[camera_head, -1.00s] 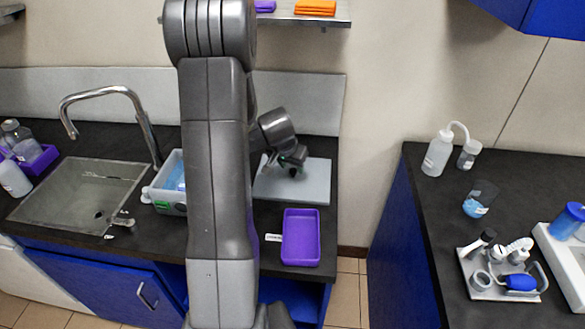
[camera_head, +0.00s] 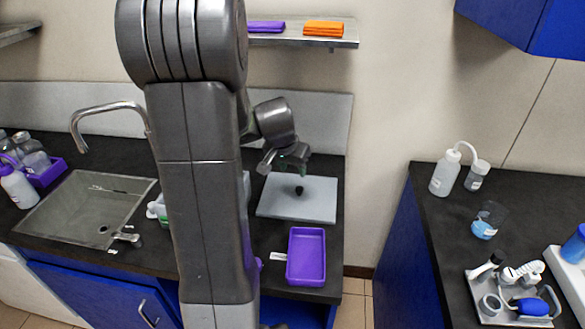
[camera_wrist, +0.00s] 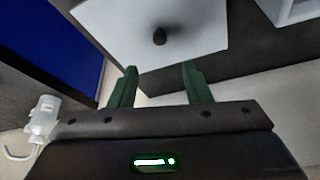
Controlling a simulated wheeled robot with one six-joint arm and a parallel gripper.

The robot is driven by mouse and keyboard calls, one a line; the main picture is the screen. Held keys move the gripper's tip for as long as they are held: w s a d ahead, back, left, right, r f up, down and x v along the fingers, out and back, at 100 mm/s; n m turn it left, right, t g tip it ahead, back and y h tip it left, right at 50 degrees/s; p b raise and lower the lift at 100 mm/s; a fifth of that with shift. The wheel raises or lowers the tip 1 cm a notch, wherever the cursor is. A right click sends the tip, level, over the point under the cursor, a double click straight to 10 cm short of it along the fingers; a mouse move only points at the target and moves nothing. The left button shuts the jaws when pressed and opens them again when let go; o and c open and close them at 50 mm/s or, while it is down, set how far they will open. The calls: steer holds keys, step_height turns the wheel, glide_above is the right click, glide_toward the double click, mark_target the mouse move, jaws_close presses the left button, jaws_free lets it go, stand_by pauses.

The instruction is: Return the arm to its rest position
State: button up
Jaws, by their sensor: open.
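My arm (camera_head: 197,190) stands tall in the middle-left of the head view and hides part of the counter behind it. My gripper (camera_head: 291,165) hangs above the grey board on the left counter. In the wrist view my gripper (camera_wrist: 160,82) shows two green fingers apart with nothing between them. A small black knob-like object (camera_wrist: 159,37) stands on the pale board (camera_wrist: 200,25), beyond the fingertips. It also shows in the head view (camera_head: 299,190), below the gripper and apart from it.
A purple tray (camera_head: 306,256) lies in front of the board. The sink (camera_head: 85,205) and tap (camera_head: 110,108) are at left. A shelf (camera_head: 330,42) is above. The right counter (camera_head: 440,220) holds a wash bottle (camera_head: 443,174), a beaker (camera_head: 486,221) and a tool tray (camera_head: 510,300).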

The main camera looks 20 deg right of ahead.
mark_target(299, 189)
steer(key=shift+f, duration=0.15)
steer(key=x, duration=1.2)
steer(key=shift+w+f, duration=0.1)
steer(key=shift+f, duration=0.05)
steer(key=shift+r, duration=0.25)
